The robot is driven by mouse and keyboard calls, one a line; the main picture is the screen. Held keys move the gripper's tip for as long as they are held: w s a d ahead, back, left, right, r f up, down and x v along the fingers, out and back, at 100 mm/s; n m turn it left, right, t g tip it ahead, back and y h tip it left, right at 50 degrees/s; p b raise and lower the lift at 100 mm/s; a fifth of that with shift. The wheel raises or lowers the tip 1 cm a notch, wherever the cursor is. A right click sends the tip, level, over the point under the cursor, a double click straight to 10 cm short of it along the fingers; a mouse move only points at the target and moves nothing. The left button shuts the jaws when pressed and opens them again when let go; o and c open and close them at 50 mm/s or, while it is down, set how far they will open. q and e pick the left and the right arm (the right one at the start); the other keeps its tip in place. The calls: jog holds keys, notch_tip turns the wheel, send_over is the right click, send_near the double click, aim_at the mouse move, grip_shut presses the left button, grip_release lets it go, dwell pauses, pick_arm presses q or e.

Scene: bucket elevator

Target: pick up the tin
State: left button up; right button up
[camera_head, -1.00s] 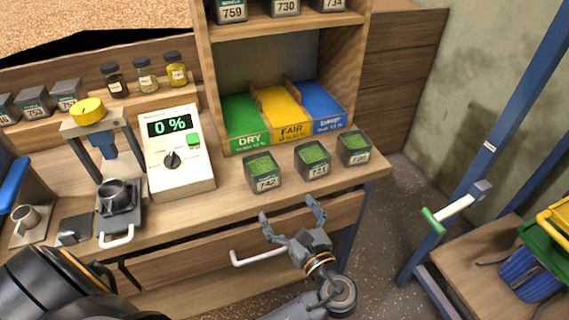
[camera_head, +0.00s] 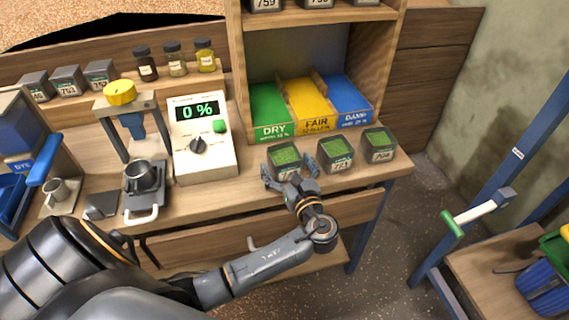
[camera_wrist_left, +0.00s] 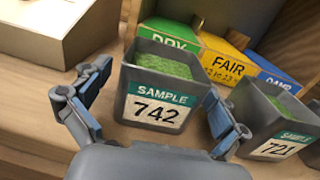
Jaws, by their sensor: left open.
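The tin labelled 742 (camera_head: 284,158), a grey open square tin filled with green grains, stands on the bench near its front edge. In the left wrist view the tin (camera_wrist_left: 158,92) is upright and centred, with its label facing me. My left gripper (camera_head: 289,172) is open right in front of it. In the left wrist view the fingers of my left gripper (camera_wrist_left: 155,105) are spread on both sides of the tin's front, with gaps showing. Two similar tins, 721 (camera_head: 336,154) and another one (camera_head: 379,146), stand to the right. My right gripper is not in view.
Green, yellow and blue bins (camera_head: 312,103) stand in a shelf behind the tins. A meter reading 0 % (camera_head: 203,140) is to the left, beside a press (camera_head: 136,125). A blue frame with a green-ended handle (camera_head: 475,215) stands at the right.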

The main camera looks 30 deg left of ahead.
pick_arm(q)
jog(key=shift+w+a, duration=0.3)
jog(key=shift+a, duration=0.1)
jog(key=c, duration=1.3)
jog(key=shift+c, duration=0.8)
jog(key=shift+r, duration=0.2)
